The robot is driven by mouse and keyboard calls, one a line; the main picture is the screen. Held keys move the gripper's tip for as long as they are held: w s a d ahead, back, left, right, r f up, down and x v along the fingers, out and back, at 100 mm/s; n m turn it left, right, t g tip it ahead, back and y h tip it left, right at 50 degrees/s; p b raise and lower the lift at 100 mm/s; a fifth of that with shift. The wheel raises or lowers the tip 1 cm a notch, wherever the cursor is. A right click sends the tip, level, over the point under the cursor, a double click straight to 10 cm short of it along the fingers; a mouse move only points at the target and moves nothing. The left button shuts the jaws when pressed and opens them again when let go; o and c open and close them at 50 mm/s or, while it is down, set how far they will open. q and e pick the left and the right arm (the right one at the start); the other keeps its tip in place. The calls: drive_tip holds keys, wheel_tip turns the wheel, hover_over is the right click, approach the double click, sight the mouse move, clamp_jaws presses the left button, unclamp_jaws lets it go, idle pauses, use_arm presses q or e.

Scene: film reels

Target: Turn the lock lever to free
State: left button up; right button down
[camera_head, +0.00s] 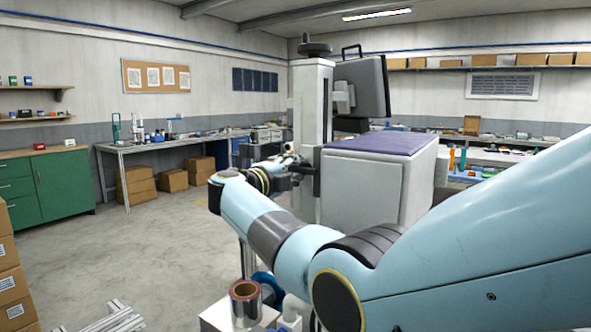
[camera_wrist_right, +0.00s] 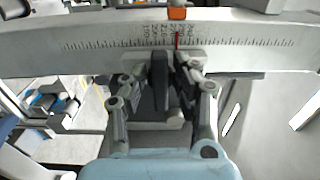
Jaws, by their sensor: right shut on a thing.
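In the right wrist view, a grey curved plate with a printed scale (camera_wrist_right: 100,44) crosses the top. A thin red pointer (camera_wrist_right: 177,40) stands at the scale's middle. My right gripper (camera_wrist_right: 172,68) is right below it, its fingers shut on a dark upright bar that looks like the lock lever (camera_wrist_right: 160,78). The fingers hide part of the lever, and its lock marking cannot be read. In the head view, my right gripper (camera_head: 303,168) is small and partly hidden by my wrist, close to the white column (camera_head: 312,100). My left gripper is not clearly seen.
A white cabinet with a purple top (camera_head: 380,145) stands right of the column, with a dark monitor (camera_head: 362,85) above. An orange block (camera_wrist_right: 177,13) sits above the scale. Workbenches (camera_head: 190,140) line the back. Open floor (camera_head: 150,240) lies at left. A copper-coloured roll (camera_head: 245,300) is near below.

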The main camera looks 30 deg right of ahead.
drive_tip(key=c, duration=1.3)
unclamp_jaws()
drive_tip(key=shift+a, duration=0.15)
drive_tip(key=v, duration=0.7)
drive_tip(key=shift+a+f, duration=0.1)
